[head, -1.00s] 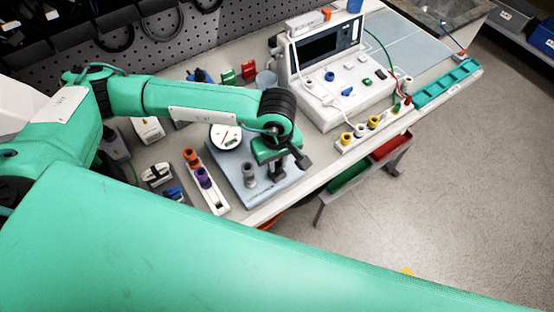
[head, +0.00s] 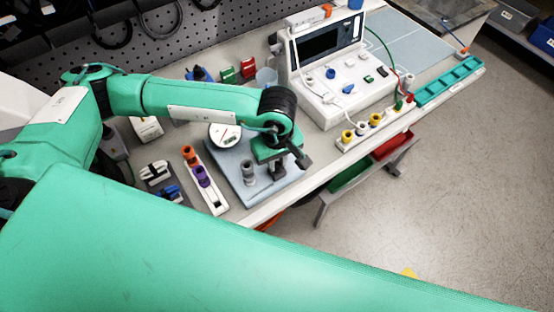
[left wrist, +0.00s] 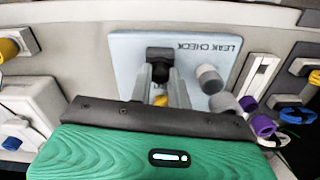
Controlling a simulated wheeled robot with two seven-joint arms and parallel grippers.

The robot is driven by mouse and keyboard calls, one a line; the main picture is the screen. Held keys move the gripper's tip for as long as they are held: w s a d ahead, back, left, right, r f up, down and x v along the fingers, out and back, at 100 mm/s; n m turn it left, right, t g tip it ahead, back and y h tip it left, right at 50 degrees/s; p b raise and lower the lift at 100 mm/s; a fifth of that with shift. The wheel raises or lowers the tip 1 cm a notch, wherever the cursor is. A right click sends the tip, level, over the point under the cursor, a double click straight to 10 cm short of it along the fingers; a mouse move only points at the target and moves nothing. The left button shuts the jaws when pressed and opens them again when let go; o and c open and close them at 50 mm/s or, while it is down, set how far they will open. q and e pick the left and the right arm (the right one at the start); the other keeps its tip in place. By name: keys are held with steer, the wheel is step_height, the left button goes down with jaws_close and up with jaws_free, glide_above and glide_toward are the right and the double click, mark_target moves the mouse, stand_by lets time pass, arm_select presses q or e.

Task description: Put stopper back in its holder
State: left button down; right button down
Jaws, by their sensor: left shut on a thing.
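My left gripper (head: 279,172) reaches down over the pale blue leak check plate (left wrist: 130,50). In the left wrist view its two grey fingers (left wrist: 161,88) are shut on a small yellow piece (left wrist: 160,100), apparently a stopper, mostly hidden between them. A dark block lies just beyond the fingertips; I cannot tell if they touch it. A grey post (head: 249,174) stands on the plate beside the gripper. A white holder strip (head: 216,200) left of the plate carries an orange stopper (head: 189,153) and a purple stopper (head: 202,177). My right gripper is not visible.
A round dial gauge (head: 226,135) sits at the plate's back. A white pump console (head: 345,95) stands to the right, with a strip of yellow and other stoppers (head: 362,132) before it. Small clamps (head: 160,172) lie left of the holder. Red and green bins hang below the edge.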

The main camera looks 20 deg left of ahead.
arm_select(q)
steer(key=c, duration=0.7)
jaws_free()
steer(key=shift+c, duration=0.2)
steer(key=shift+r+p, duration=0.75)
steer(key=shift+r, duration=2.75)
